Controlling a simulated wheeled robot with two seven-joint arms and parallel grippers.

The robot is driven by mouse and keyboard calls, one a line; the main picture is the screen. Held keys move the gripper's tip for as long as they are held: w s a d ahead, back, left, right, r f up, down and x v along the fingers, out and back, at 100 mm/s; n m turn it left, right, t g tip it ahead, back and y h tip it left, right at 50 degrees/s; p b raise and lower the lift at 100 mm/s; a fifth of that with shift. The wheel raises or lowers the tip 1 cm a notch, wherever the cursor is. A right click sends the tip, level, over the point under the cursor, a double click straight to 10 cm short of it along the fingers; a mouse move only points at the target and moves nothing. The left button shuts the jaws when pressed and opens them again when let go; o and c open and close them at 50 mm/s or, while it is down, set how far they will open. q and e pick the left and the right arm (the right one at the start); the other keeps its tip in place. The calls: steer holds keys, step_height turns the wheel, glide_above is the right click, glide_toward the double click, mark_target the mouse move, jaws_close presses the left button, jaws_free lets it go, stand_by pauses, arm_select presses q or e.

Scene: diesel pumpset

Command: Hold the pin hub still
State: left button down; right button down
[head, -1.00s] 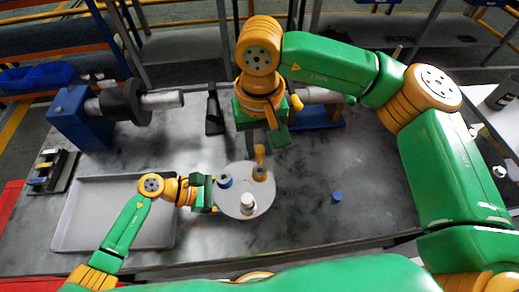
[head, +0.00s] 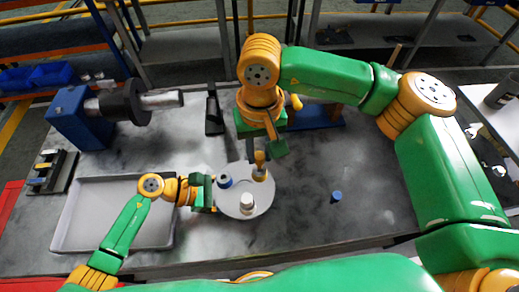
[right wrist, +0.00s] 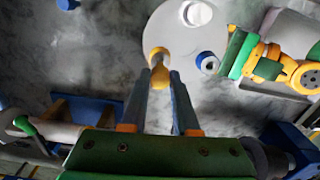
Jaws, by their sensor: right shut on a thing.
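A round pale plate (head: 263,201) lies on the bench and carries several small pieces. I cannot tell for certain which one is the pin hub. A white cylinder with a blue ring (head: 224,181) sits at the plate's left, and a white stepped piece (head: 247,203) at its front. My right gripper (right wrist: 172,76) points down, shut on a yellow-orange piece (head: 260,172) at the plate's far edge. My left gripper (head: 213,191) is at the plate's left edge, beside the blue-ringed cylinder; its finger gap is hidden. The ringed cylinder also shows in the right wrist view (right wrist: 207,62).
An empty grey tray (head: 62,225) lies at the left. A blue stand with a shaft (head: 78,118) and a black upright part (head: 214,115) stand behind. A small blue piece (head: 336,196) sits alone at the right, where the bench is mostly clear.

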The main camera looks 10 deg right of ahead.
mark_target(260, 155)
steer(key=shift+f, duration=1.6)
stand_by(0.3)
steer(key=c, duration=0.6)
jaws_free()
step_height(260, 155, up, 12)
steer(key=shift+r, duration=0.1)
